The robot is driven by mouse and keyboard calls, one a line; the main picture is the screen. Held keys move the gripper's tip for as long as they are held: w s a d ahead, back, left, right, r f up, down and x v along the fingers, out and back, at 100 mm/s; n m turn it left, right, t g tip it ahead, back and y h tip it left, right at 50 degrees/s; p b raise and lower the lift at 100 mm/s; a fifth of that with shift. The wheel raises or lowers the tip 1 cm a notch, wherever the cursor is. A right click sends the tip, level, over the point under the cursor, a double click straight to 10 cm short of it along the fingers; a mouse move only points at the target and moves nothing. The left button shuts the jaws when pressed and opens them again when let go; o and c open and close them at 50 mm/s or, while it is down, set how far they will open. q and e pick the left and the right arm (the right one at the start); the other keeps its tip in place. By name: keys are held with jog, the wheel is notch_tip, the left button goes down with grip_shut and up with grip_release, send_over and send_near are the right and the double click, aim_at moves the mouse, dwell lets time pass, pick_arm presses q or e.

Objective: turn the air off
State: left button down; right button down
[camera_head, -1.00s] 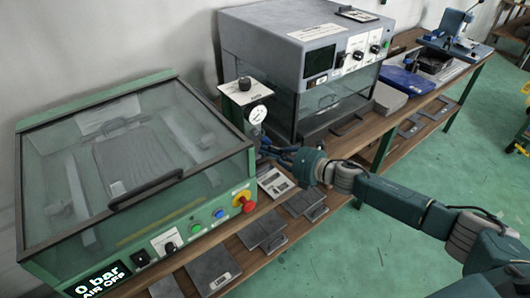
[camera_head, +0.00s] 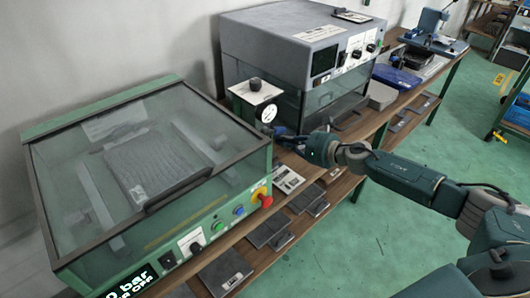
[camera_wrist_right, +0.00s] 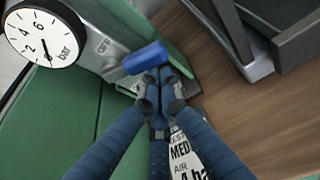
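A blue lever (camera_wrist_right: 147,58) shows in the right wrist view on the green and grey air panel, beside a round pressure gauge (camera_wrist_right: 42,33). The gauge also shows in the head view (camera_head: 269,113) on a small stand. The lever lies across the panel, just beyond my fingertips. My right gripper (camera_wrist_right: 159,88) has its blue fingers drawn together at the lever; whether they touch it is unclear. In the head view my right gripper (camera_head: 274,133) is below the gauge. The machine's display (camera_head: 137,283) reads 0 bar, air off, partly cut off. My left gripper is out of view.
A green machine with a clear lid (camera_head: 150,160) stands left, with a red emergency button (camera_head: 262,197) on its front. A grey box machine (camera_head: 300,40) stands behind. Flat plates (camera_head: 268,232) lie on the lower shelf. The green floor at right is open.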

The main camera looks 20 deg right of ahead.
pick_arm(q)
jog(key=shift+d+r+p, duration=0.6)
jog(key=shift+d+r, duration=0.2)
pick_arm(e)
jog(key=shift+w+d+r+n, duration=0.15)
jog(key=shift+d+r+n, duration=0.15)
jog(key=shift+d+r, duration=0.5)
